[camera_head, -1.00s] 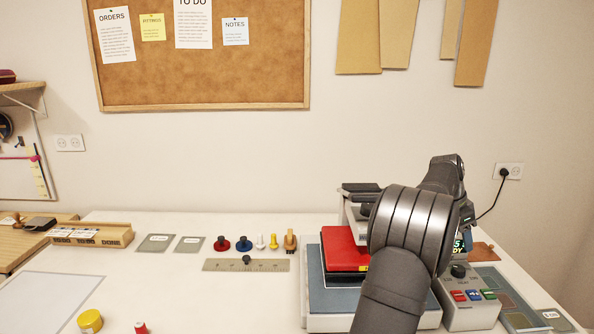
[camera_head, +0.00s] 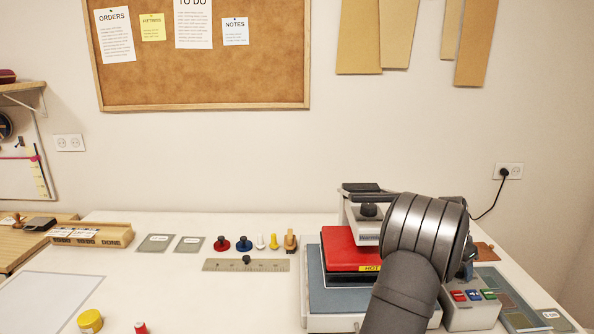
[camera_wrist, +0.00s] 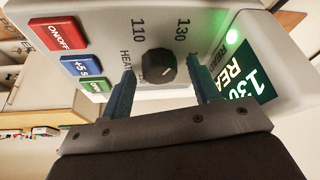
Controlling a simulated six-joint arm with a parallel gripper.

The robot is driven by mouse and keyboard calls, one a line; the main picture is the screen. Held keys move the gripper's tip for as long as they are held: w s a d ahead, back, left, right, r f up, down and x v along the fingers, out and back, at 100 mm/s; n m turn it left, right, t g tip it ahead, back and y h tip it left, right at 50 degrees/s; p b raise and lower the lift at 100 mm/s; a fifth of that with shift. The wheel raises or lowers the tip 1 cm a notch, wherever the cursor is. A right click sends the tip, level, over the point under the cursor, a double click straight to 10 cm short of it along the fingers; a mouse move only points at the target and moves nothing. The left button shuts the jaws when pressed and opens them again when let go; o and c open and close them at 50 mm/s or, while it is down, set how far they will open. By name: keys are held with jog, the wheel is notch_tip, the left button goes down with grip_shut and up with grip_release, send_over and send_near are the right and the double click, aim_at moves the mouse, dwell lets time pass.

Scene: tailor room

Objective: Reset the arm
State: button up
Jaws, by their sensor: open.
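In the wrist view my gripper (camera_wrist: 164,88) is open, with its two blue-grey fingers apart. Between and beyond the fingertips is a black dial (camera_wrist: 159,67) on a white control box, between the marks 110 and 130. I cannot tell whether the fingers touch the dial. A green lamp (camera_wrist: 232,37) is lit beside a green display (camera_wrist: 248,78) that shows 130 and part of a word.
A heat press with a red plate (camera_head: 345,248) marked HOT stands just left of my arm. Red, blue and green buttons (camera_head: 473,295) are on the box. Left on the table lie a ruler (camera_head: 225,265), several pegs and a wooden tray (camera_head: 110,237). The wall is behind.

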jog(key=n+t, duration=0.1)
jog(key=n, duration=0.2)
jog(key=n+t+y, duration=0.1)
jog(key=n, duration=0.2)
jog(key=shift+s+d+n, duration=0.1)
jog(key=shift+s+n, duration=0.05)
jog(key=shift+n, duration=0.15)
jog(key=v, duration=1.6)
jog(key=shift+s+d, duration=0.15)
jog(key=shift+d, duration=0.1)
jog(key=o, duration=1)
jog(key=shift+c, duration=0.2)
